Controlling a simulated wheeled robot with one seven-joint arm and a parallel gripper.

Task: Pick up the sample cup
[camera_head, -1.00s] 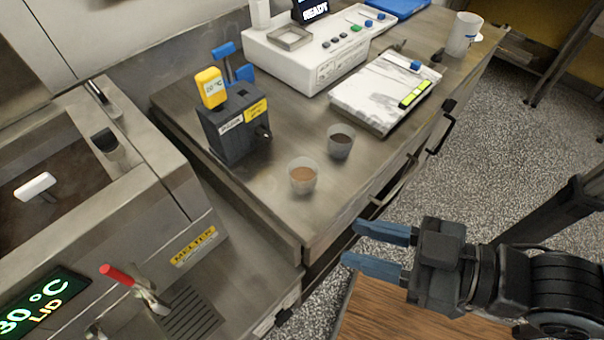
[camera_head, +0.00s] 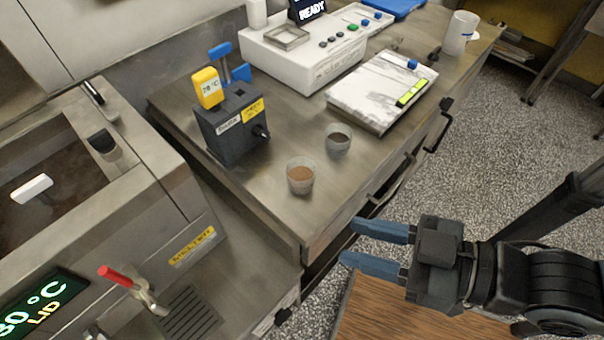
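Two small translucent cups stand upright on the steel counter (camera_head: 250,205). The nearer cup (camera_head: 300,184) holds light brown stuff; the farther cup (camera_head: 338,147) to its right holds darker brown stuff. I cannot tell from looks which one is the sample cup. My gripper (camera_head: 352,243) is at the lower right, its two blue fingers apart and pointing left with nothing between them. It is in front of the counter's edge and apart from both cups.
A dark block with a yellow thermometer (camera_head: 210,88) stands behind the cups. The melter (camera_head: 95,190) is at left. Drawer handles (camera_head: 394,180) stick out in front. A wooden surface (camera_head: 400,315) lies below my gripper.

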